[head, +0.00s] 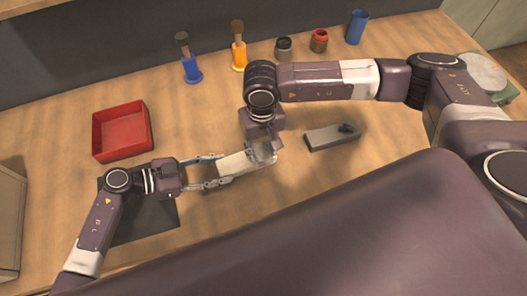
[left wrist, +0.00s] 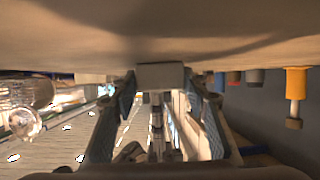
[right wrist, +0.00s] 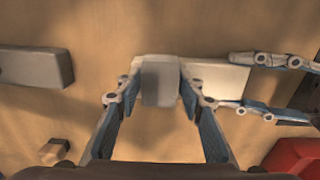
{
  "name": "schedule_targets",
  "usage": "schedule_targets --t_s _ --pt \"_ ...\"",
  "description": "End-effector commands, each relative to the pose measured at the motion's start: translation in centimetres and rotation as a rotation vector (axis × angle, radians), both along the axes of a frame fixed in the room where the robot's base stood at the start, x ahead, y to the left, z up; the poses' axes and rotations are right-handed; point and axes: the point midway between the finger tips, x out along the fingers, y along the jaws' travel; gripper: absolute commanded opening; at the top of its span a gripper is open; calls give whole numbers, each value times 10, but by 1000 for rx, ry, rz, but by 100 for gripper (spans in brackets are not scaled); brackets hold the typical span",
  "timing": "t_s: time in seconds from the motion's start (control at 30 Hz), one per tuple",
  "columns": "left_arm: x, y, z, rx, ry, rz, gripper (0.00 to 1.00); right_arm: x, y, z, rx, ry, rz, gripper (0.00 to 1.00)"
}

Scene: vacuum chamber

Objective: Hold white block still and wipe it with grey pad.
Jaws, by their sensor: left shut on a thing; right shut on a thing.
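The white block (head: 238,164) lies level, its left end between the fingers of my left gripper (head: 203,172). It also shows in the right wrist view (right wrist: 222,78), with my left fingers on its right end. In the left wrist view the block's end (left wrist: 160,76) shows between the fingertips. My right gripper (right wrist: 158,92) points down over the block's other end, shut on the grey pad (right wrist: 160,82). The pad (head: 264,153) overlaps that end of the block from above; whether they touch is hard to tell. My right fingers are mostly hidden in the head view.
A grey holder (head: 332,137) lies right of the block. A red tray (head: 122,131) stands at left, near a dark mat (head: 150,222) under my left arm. Brushes in blue (head: 192,70) and yellow (head: 239,56) stands, small jars (head: 319,40) and a blue cup (head: 357,27) line the back.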

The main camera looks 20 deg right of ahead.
Motion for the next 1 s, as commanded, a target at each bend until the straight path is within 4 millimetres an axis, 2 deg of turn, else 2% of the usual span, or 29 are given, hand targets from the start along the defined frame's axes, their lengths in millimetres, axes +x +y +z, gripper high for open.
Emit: schedule_targets --t_s 0.47,1.0 --pt "0 0 1 -1 -1 1 7 44 0 -1 1 -1 -2 13" --pt "1 0 1 -1 -2 1 7 -9 0 -1 -1 1 2 13"
